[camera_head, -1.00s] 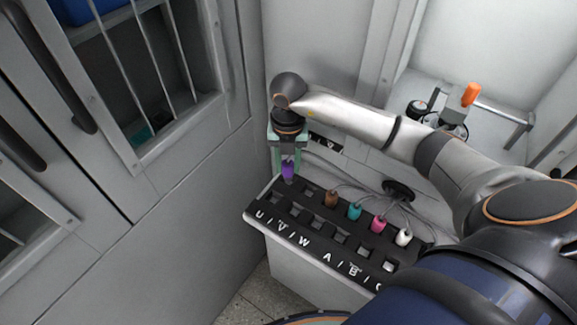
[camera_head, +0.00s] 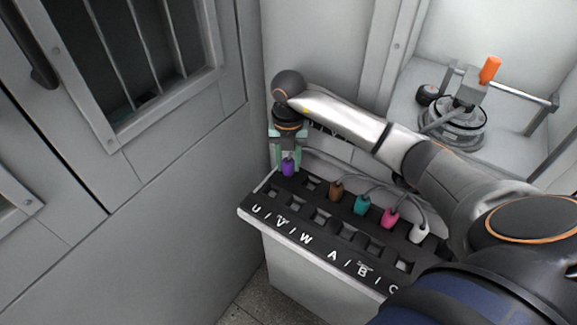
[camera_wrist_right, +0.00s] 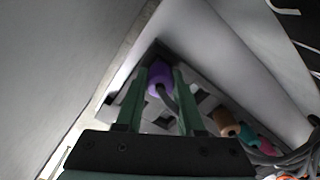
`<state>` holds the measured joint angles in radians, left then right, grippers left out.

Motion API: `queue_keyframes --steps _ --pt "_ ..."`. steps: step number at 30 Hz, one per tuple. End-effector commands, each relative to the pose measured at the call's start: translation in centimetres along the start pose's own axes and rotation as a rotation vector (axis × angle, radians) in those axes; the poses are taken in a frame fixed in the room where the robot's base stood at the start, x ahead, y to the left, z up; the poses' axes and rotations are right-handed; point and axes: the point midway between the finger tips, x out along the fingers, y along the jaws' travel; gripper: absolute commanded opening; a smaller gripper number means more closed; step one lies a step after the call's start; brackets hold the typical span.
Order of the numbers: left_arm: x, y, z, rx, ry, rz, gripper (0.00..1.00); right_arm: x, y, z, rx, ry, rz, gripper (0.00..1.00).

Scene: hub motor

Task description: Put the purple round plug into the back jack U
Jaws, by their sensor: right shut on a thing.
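The purple round plug (camera_head: 289,167) is held upright at the back left corner of the black jack panel (camera_head: 325,247). My right gripper (camera_head: 288,160) is shut on it from above. In the right wrist view the purple plug (camera_wrist_right: 160,76) sits between the two green fingers (camera_wrist_right: 158,85), with its cable trailing towards the camera. The plug is over the back row at the end marked U (camera_head: 256,210). Its lower tip and the back jack U under it are hidden, so I cannot tell whether it is seated. My left gripper is out of view.
Brown (camera_head: 336,189), teal (camera_head: 362,204), pink (camera_head: 390,217) and white (camera_head: 420,232) plugs with grey cables stand along the panel's back row. A grey cabinet (camera_head: 170,190) is close on the left. A round device with an orange handle (camera_head: 490,69) stands at the back right.

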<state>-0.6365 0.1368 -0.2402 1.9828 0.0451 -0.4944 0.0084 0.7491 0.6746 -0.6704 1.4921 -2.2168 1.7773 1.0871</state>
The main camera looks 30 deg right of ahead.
Motion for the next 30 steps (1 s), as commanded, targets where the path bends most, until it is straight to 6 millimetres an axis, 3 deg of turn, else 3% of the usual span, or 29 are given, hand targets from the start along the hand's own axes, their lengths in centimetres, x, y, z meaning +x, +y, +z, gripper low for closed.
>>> queue_keyframes --steps 9,10,17,30 --pt "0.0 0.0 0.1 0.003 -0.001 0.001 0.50 0.2 0.0 0.0 0.001 -0.001 -0.001 0.00" --pt "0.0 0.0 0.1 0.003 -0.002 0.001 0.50 0.2 0.0 0.0 0.001 0.000 -0.001 0.39" --pt "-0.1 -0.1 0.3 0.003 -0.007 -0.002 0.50 0.1 0.0 0.0 0.001 0.000 -0.001 0.65" --pt "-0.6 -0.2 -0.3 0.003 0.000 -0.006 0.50 -1.0 -0.3 0.3 0.002 -0.002 0.000 0.67"
